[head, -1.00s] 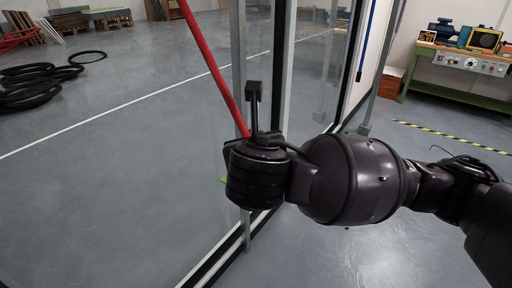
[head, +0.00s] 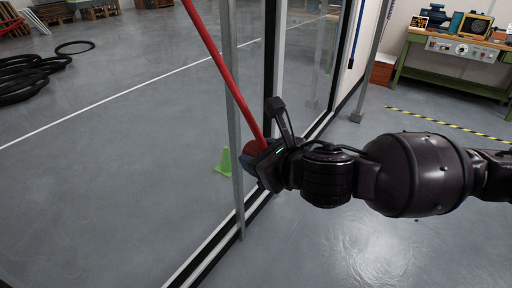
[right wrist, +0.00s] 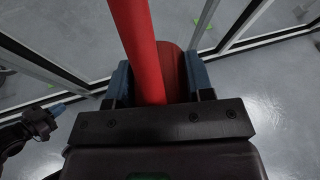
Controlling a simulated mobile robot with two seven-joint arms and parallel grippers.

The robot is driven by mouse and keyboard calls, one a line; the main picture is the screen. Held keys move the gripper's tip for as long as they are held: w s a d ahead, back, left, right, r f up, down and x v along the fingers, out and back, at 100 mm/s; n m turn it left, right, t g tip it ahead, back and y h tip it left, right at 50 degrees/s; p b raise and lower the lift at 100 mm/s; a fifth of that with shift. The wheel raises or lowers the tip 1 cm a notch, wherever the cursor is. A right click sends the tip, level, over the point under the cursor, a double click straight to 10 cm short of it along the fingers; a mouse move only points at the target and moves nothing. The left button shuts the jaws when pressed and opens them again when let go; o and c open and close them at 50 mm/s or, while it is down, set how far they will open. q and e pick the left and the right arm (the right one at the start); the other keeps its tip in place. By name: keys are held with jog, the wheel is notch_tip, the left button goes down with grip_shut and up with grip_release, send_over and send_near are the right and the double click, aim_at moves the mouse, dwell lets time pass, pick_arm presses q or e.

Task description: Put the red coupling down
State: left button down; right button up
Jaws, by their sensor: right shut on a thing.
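My right gripper (head: 255,158) is shut on the red coupling (head: 254,146), a dull red rounded piece mostly hidden by the gripper in the head view. In the right wrist view the coupling (right wrist: 172,72) sits between the two blue fingers of the right gripper (right wrist: 160,84). A bright red pole (head: 215,55) slants down to the gripper; it also shows in the right wrist view (right wrist: 138,40), in front of the coupling. I cannot tell whether the two are joined. My left gripper (right wrist: 55,110), with a blue tip, shows at the left of the right wrist view; its opening is unclear.
A glass partition with metal posts (head: 234,100) stands right by the gripper. Black hoses (head: 30,80) lie at left. A green workbench (head: 455,60) stands at back right.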

jog(key=s+d+f+n+g+y, duration=0.2)
jog(key=f+n+g+y, duration=0.3)
jog(key=n+g, duration=0.5)
jog(key=shift+d+f+y, duration=0.3)
jog(key=shift+d+f, duration=0.3)
jog(key=shift+f, duration=0.2)
jog(key=w+r+m+t+h, duration=0.5)
jog(key=w+r+m+t, duration=0.25)
jog(key=m+t, duration=0.25)
jog(key=s+d+f+m+t+h, duration=0.1)
jog(key=s+d+f+m+h, duration=0.2)
jog(key=d+f, duration=0.3)
jog(key=s+d+f+m+t+h, duration=0.1)
jog(key=s+d+f+m+h, duration=0.3)
jog(key=d, duration=0.5)
notch_tip(320, 180, down, 3)
jog(key=shift+s+d+f+t+h, duration=0.1)
jog(key=shift+s+d+t+h, duration=0.2)
jog(key=shift+s+h, duration=0.6)
